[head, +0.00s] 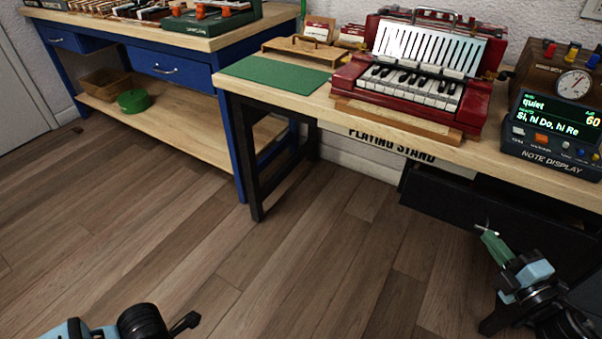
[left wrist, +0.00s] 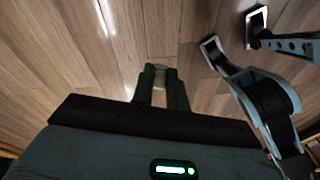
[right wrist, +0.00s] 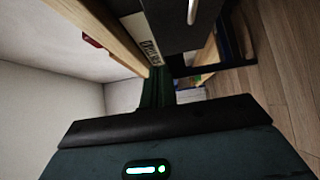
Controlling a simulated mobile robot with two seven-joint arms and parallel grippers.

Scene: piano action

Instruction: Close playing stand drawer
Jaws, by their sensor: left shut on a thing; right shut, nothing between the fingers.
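In the right wrist view the drawer's dark front (right wrist: 185,35) carries a silver handle (right wrist: 192,12). My right gripper (head: 484,231) is shut and empty, its green fingers just in front of the drawer's front; I cannot tell whether they touch. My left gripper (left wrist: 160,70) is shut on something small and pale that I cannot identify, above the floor.
A red accordion-like instrument (head: 420,80), a green mat (head: 275,87) and a note display (head: 555,120) stand on the top. A blue workbench (head: 170,72) is at the left. The wooden floor (head: 310,235) in front is clear.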

